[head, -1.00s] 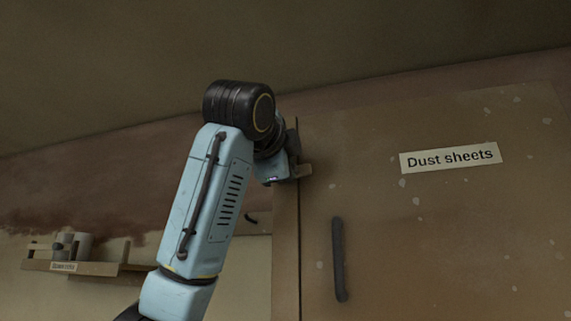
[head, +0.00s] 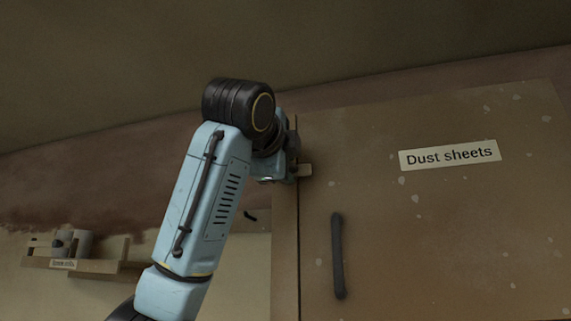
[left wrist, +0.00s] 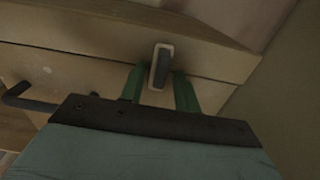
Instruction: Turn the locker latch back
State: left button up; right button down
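The locker latch (left wrist: 161,62) is a small pale-rimmed bar with a dark face, across the seam at the locker's edge. In the head view the left gripper (head: 292,163) is at the locker's left edge, mostly hidden by my wrist. The locker door (head: 430,230) looks shut and carries a "Dust sheets" label (head: 450,154). My right gripper is not seen.
A dark bar handle (head: 338,256) stands out from the door below the latch; it also shows in the left wrist view (left wrist: 28,101). A small wall shelf (head: 85,266) with a few items is at lower left. The space left of the locker is open wall.

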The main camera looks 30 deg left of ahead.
pick_arm(q)
jog(key=shift+s, duration=0.15)
jog(key=b+v, duration=0.6)
jog(key=v, duration=0.7)
